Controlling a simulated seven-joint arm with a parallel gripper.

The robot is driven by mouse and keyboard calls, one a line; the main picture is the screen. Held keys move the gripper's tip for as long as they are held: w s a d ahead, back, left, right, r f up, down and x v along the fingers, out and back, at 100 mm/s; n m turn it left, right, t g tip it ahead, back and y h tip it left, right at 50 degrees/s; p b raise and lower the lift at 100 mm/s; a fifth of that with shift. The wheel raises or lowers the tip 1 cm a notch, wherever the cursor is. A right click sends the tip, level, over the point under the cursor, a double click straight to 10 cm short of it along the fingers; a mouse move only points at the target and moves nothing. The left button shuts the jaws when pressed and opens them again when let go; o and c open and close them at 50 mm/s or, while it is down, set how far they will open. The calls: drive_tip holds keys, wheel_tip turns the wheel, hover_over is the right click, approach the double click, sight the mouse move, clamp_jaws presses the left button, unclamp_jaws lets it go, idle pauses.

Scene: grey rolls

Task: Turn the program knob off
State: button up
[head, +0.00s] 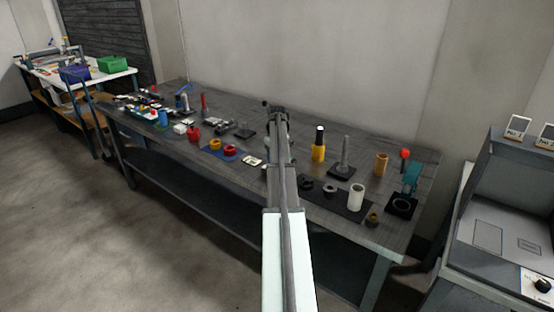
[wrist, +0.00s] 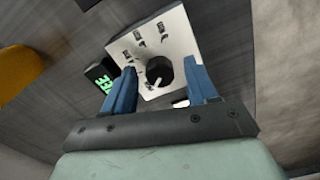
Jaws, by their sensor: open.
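In the wrist view, a round black knob (wrist: 161,68) sits on a white panel (wrist: 178,37) with several small dark labels along its upper and left sides. A pale pointer mark shows at the knob's lower left; the label words are too small to read surely. My gripper (wrist: 159,76) is open, its two blue fingers on either side of the knob in the picture. Whether they touch it I cannot tell. In the head view my arm reaches over the dark table, and its far end (head: 275,110) hides the panel.
A green-digit display (wrist: 103,76) is beside the panel, near the left finger. A grey machine at right has another black knob (head: 542,284).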

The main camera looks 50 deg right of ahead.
drive_tip(key=shift+c, duration=0.4)
drive_tip(key=c, duration=1)
drive_tip(key=shift+m, duration=0.4)
drive_tip(key=m, duration=0.3)
drive_tip(key=shift+m, duration=2)
